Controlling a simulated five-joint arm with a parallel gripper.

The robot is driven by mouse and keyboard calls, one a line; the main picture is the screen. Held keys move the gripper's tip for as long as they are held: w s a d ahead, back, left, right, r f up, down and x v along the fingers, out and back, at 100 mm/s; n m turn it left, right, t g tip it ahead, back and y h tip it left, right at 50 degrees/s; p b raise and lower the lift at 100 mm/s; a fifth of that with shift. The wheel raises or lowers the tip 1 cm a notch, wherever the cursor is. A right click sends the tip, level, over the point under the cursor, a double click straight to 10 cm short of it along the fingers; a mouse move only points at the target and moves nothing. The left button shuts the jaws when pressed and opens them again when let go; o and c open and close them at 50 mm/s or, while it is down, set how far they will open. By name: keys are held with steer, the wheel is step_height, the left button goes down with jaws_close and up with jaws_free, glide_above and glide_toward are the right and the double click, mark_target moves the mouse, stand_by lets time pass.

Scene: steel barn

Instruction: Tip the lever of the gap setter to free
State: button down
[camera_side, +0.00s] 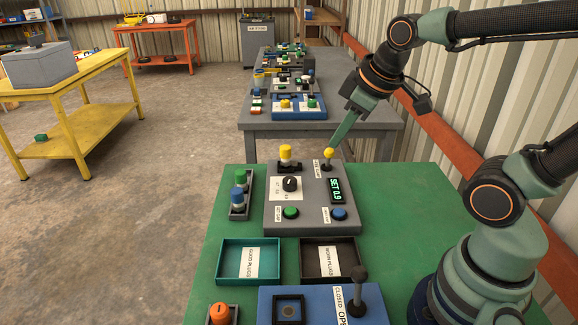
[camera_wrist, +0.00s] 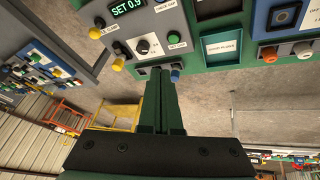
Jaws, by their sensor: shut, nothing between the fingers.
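The gap setter (camera_side: 303,226) is a grey box on the green bench, with a lit display reading SET 0.9. It also shows at the top of the wrist view (camera_wrist: 155,22). Its lever (camera_side: 328,155) has a yellow ball and stands at the far right corner; the ball shows in the wrist view (camera_wrist: 94,33). My gripper (camera_side: 331,147) is shut and empty, its tip right by the ball in the side view. Whether they touch cannot be told. In the wrist view the shut fingers (camera_wrist: 160,72) point below the box, apart from the ball.
On the setter are a yellow-capped post (camera_side: 286,153), a black dial (camera_side: 291,184), a green button (camera_side: 291,212) and a blue button (camera_side: 339,214). A teal tray (camera_side: 222,262), a dark tray (camera_side: 308,269) and a blue box with a black lever (camera_side: 358,290) stand nearer.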

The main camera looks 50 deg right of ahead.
mark_target(328, 158)
steer(key=w+d+f+n, duration=0.3)
steer(key=w+f+n, duration=0.1)
steer(key=f+n, duration=0.1)
steer(key=w+d+f+n+g, duration=0.1)
steer(key=w+d+f+n, duration=0.2)
steer(key=f+n, duration=0.3)
steer(key=w+d+f+n, duration=0.4)
steer(key=f+n, duration=0.2)
steer(key=f, duration=0.1)
steer(key=shift+w+d+g+h, duration=0.1)
steer(key=shift+w+g+h, duration=0.3)
steer(key=shift+w+d+r, duration=0.1)
steer(key=shift+d+r, duration=0.2)
steer(key=shift+d, duration=0.25)
steer(key=shift+w+d+r, duration=0.1)
steer(key=shift+d+r, duration=0.2)
steer(key=shift+d, duration=0.25)
steer(key=shift+d+r, duration=0.35)
steer(key=shift+d, duration=0.3)
